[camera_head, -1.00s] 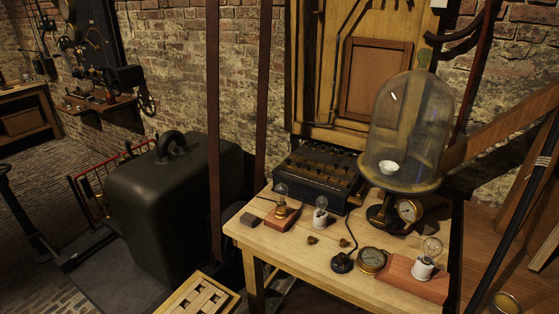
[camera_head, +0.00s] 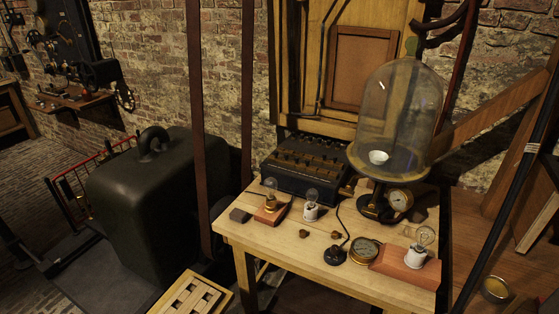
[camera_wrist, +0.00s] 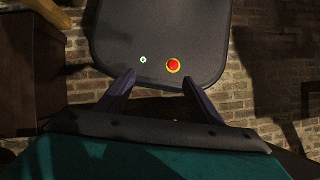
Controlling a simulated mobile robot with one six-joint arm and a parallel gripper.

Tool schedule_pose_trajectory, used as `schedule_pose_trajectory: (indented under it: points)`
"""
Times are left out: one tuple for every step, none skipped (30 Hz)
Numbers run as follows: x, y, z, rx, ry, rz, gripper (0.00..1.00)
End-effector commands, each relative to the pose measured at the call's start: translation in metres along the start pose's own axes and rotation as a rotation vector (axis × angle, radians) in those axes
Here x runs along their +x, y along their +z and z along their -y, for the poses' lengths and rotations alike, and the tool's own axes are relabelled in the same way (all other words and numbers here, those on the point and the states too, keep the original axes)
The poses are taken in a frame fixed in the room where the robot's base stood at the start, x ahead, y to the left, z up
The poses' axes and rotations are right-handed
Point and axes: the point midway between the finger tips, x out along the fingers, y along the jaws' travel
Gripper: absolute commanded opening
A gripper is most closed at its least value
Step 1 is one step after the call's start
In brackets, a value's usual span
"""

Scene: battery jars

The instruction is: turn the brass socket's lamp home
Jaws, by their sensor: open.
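The brass socket (camera_head: 270,207) stands on a small reddish-brown block near the left end of the wooden table. Its clear glass lamp (camera_head: 270,186) sits upright in it; I cannot tell how deep it is seated. My gripper (camera_wrist: 157,88) shows only in the wrist view, with its two fingers apart and nothing between them. In that view it faces a dark rounded panel with a red button (camera_wrist: 173,66) and a brick wall. The lamp and socket do not show in the wrist view, and the gripper is not in the head view.
A white socket with a lamp (camera_head: 311,206) stands just right of the brass one. Another lamp in a white socket (camera_head: 415,256) is at the table's right front. A glass bell jar (camera_head: 398,115), a round gauge (camera_head: 364,251) and a dark ribbed box (camera_head: 312,165) are close by.

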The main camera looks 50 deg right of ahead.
Motion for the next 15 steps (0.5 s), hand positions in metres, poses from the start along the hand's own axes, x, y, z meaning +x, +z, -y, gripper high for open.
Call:
schedule_pose_trajectory:
  points:
    - [0.000,0.002,0.001,-0.023,0.000,0.006,0.60]
    - [0.000,0.003,0.002,-0.042,0.000,0.011,0.60]
    - [0.000,0.004,0.003,-0.065,-0.003,0.018,0.60]
    - [0.000,0.005,0.003,-0.082,-0.007,0.023,0.60]
    - [0.000,0.006,0.004,-0.101,-0.012,0.029,0.60]
    - [0.001,0.007,0.006,-0.127,-0.019,0.039,0.60]
    - [0.001,0.008,0.007,-0.147,-0.026,0.046,0.60]
    - [0.001,0.009,0.008,-0.168,-0.032,0.053,0.60]
    - [0.001,0.009,0.010,-0.197,-0.042,0.062,0.60]
    - [0.000,0.009,0.011,-0.219,-0.051,0.068,0.60]
    - [-0.002,0.007,0.013,-0.241,-0.059,0.070,0.60]
    - [-0.007,0.003,0.015,-0.272,-0.070,0.068,0.60]
    - [-0.012,-0.001,0.016,-0.293,-0.078,0.066,0.60]
    - [-0.017,-0.004,0.017,-0.308,-0.086,0.062,0.60]
    - [-0.023,-0.009,0.017,-0.327,-0.097,0.055,0.60]
